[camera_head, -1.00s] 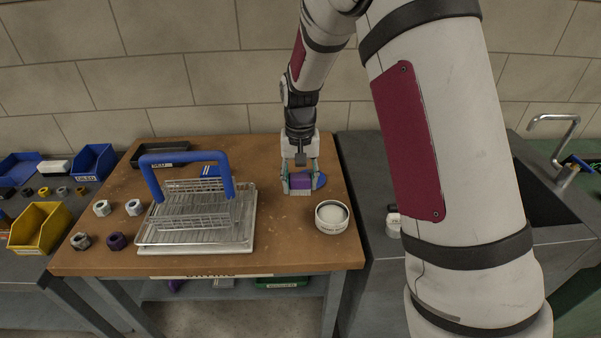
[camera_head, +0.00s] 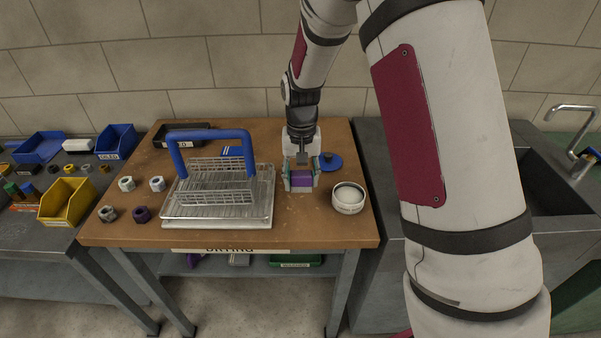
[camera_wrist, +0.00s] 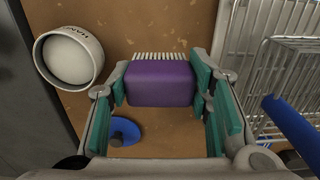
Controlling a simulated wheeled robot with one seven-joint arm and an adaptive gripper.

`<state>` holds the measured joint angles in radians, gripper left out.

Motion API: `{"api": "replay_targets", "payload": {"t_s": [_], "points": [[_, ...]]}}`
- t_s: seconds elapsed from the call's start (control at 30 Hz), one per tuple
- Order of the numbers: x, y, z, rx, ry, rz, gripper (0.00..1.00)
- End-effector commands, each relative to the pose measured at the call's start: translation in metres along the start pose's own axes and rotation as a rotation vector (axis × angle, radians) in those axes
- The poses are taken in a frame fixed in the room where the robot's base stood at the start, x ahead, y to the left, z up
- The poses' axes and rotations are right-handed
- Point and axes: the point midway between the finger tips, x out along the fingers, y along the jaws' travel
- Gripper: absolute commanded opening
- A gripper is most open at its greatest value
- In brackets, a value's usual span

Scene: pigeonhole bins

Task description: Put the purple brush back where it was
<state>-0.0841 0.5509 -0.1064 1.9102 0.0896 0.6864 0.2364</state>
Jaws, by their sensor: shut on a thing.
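The purple brush (camera_wrist: 160,84) is a purple block with white bristles. It sits between the teal finger pads of my gripper (camera_wrist: 165,95) in the wrist view, and the pads touch its two sides. In the head view the brush (camera_head: 301,181) shows below my gripper (camera_head: 301,178), over the brown table right of the wire rack. My gripper is shut on it. I cannot tell whether the brush touches the table.
A wire rack with a blue handle (camera_head: 251,160) stands on a tray (camera_head: 215,223) to the left. A white round tub (camera_head: 348,198) is close at the right, with a blue disc (camera_head: 331,162) behind. Several nuts (camera_head: 141,214) lie left. A sink (camera_head: 560,185) is far right.

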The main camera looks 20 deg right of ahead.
Motion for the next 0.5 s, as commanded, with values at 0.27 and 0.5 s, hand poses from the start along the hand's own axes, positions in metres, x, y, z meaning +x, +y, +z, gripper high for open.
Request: {"api": "replay_targets", "payload": {"t_s": [0.27, 0.5], "points": [[0.033, 0.000, -0.001, 0.000, -0.002, 0.000, 0.05], [0.053, 0.000, -0.001, 0.001, -0.002, 0.000, 0.05]]}}
